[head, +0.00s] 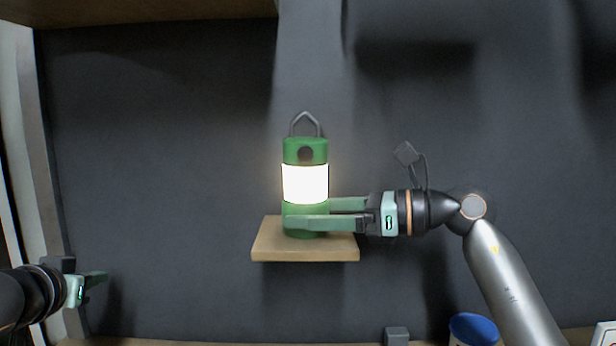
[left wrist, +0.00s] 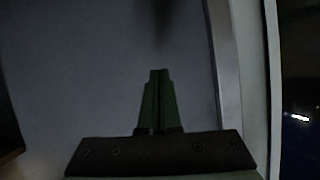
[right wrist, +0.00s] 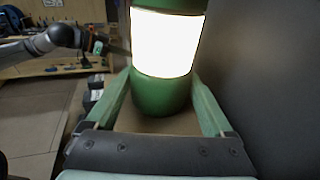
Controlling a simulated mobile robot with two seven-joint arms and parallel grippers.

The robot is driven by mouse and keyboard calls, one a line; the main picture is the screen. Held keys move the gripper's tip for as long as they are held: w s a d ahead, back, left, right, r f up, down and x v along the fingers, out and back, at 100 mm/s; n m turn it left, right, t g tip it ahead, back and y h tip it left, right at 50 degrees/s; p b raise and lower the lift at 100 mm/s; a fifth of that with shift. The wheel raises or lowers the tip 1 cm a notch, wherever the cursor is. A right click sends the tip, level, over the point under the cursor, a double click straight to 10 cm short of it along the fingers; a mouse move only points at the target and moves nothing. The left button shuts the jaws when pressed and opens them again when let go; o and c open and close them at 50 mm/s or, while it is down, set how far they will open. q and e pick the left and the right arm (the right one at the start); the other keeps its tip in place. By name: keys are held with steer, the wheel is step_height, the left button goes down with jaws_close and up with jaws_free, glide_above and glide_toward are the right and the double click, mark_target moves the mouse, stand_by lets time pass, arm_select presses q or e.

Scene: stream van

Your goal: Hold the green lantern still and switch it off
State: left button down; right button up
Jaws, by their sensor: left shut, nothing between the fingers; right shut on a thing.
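The green lantern (head: 305,185) stands upright on a small wooden shelf (head: 305,254) in the head view. Its white middle band glows brightly. A dark round button (head: 306,154) sits on its green top part, below a grey loop handle (head: 304,124). My right gripper (head: 308,214) is shut on the lantern's green base, with one finger on each side. The right wrist view shows the lantern (right wrist: 162,95) between the fingers. My left gripper (head: 104,276) is at the lower left, well away from the lantern. In the left wrist view its fingers (left wrist: 159,74) are together and empty.
A dark wall (head: 180,130) stands behind the shelf. A blue-topped container (head: 473,328) and a small grey block (head: 396,336) are at the bottom right. The space between my left gripper and the shelf looks clear. A wooden board (head: 150,9) runs along the top left.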

arm_select(q)
steer(key=d+r+m+t+h, duration=0.1)
steer(key=d+r+m+h, duration=0.35)
steer(key=d, duration=0.85)
steer(key=m+h, duration=0.7)
steer(key=m, duration=0.1)
glide_toward(296, 163)
step_height(296, 163, down, 5)
steer(key=w, duration=0.1)
steer(key=s+d+r+m+h, duration=0.4)
steer(key=s+d+r, duration=0.1)
steer(key=s+d, duration=0.1)
steer(key=shift+w+a, duration=0.2)
steer(key=shift+w, duration=4.05)
steer(key=shift+w, duration=0.2)
